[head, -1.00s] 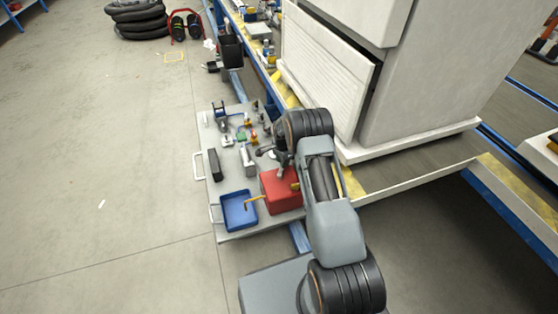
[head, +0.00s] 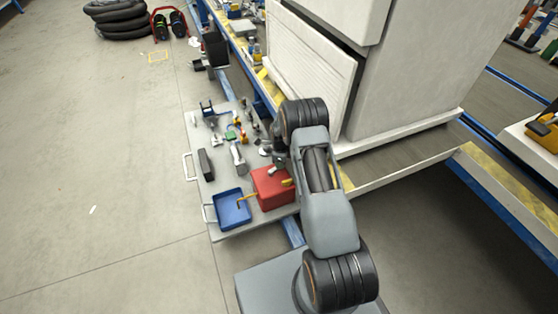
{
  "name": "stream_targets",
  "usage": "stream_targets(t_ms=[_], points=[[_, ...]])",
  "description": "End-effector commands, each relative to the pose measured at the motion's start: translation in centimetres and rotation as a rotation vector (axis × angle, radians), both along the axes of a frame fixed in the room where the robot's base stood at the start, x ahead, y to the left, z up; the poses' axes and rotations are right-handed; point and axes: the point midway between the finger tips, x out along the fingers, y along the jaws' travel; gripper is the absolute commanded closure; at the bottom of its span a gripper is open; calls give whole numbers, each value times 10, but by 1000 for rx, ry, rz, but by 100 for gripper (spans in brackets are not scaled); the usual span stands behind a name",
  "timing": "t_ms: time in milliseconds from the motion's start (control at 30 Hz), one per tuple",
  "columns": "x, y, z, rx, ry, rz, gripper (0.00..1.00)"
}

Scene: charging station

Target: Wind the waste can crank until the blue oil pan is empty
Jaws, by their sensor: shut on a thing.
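The blue oil pan (head: 232,222) sits on the grey cart top at its near end. I cannot make out how much oil is in it. The red waste can (head: 271,190) stands just right of the pan, and a thin orange spout (head: 247,197) reaches from the can over the pan. My gripper (head: 278,169) is at the top far side of the can, partly hidden by my arm. It is shut on the can's crank, which is small and mostly hidden here.
The grey cart (head: 212,180) holds several small tools and a black box (head: 206,164) beyond the pan.

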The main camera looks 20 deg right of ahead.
Motion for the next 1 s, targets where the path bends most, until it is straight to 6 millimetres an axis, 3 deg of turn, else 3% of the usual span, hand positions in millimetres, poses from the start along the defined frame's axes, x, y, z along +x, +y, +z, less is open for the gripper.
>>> stream_targets(t_ms=[667, 700, 933, 1000], points=[[-3, -1, 0, -1, -1, -55, 97], [-3, -1, 0, -1, -1, -55, 72], [-3, 0, 0, 0, 0, -55, 50], [-3, 0, 0, 0, 0, -55, 48]])
